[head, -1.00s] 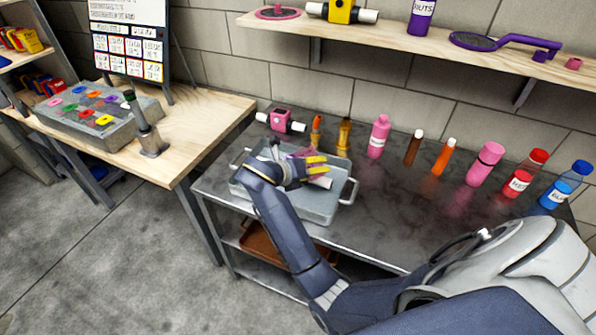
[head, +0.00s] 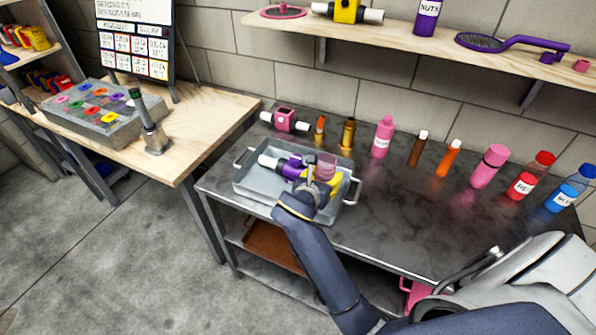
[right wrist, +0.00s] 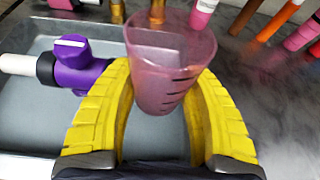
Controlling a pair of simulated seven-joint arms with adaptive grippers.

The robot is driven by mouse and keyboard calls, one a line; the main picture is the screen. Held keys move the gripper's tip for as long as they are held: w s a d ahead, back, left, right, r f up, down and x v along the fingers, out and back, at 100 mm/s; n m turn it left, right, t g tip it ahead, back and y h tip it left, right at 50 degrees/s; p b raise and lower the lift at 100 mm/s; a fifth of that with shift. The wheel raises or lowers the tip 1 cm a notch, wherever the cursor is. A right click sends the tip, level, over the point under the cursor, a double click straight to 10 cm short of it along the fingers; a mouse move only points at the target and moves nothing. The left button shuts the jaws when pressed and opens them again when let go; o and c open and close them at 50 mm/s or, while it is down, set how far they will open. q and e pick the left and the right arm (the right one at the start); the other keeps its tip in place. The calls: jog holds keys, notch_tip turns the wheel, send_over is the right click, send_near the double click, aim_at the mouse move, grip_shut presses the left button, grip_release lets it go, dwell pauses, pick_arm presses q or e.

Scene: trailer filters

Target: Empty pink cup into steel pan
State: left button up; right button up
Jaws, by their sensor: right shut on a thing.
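The pink cup (head: 326,166) is translucent with dark marks on its side. My right gripper (head: 312,187) is shut around it and holds it over the right part of the steel pan (head: 250,184). In the right wrist view the cup (right wrist: 168,70) sits between the yellow fingers (right wrist: 160,115), with its wide mouth up. A grey patch shows through the cup; I cannot tell whether it is contents. A purple valve piece with white ends (right wrist: 78,65) lies in the pan, left of the cup. My left gripper is out of view.
A pink valve piece (head: 287,120), small amber bottles (head: 347,133), a pink bottle (head: 382,138) and several other bottles stand along the bench's back. A wooden shelf (head: 400,42) hangs above. The bench (head: 400,210) is clear right of the pan.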

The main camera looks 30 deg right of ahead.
aim_at(323, 168)
jog(key=shift+r, duration=2.6)
